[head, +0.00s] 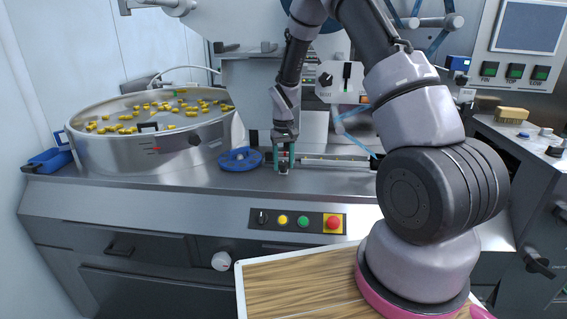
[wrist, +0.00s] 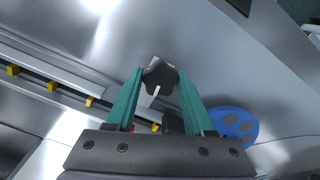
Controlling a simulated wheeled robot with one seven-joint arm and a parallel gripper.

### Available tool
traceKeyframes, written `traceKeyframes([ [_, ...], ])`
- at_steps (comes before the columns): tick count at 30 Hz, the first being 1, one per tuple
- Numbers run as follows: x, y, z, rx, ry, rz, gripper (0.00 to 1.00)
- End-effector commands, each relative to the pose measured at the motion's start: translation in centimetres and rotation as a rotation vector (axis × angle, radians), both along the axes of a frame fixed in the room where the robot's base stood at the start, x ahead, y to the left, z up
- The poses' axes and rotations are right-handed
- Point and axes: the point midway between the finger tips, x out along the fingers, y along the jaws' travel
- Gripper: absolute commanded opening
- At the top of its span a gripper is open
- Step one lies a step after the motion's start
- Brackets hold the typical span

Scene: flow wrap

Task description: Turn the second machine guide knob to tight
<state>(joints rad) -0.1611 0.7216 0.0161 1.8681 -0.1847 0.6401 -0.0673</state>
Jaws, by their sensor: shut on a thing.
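A dark star-shaped guide knob (wrist: 160,76) sits between the green fingers of my gripper (wrist: 158,88) in the wrist view. My gripper is shut on the knob, with one finger on each side. In the head view my gripper (head: 284,165) points down at the metal worktop beside the guide rail (head: 330,160); the knob is mostly hidden there by the fingers. I cannot read any tight or loose mark.
A blue handwheel (head: 240,158) lies close to the left of my gripper. A steel bowl (head: 150,150) with yellow pieces stands further left. A control strip (head: 296,220) with coloured buttons is on the front panel. The worktop in front of the gripper is clear.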

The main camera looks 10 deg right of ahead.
Motion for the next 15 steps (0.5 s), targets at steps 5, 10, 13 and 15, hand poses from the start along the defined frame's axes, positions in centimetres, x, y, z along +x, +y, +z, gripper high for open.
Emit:
traceKeyframes([
  [5, -0.02, -0.02, 0.00, -0.001, 0.000, -0.087, 0.00],
  [10, -0.01, -0.06, -0.01, -0.001, 0.001, -0.139, 0.00],
  [13, -0.02, -0.06, -0.01, -0.001, 0.001, -0.154, 0.00],
  [15, -0.03, -0.05, -0.01, -0.001, 0.001, -0.160, 0.00],
])
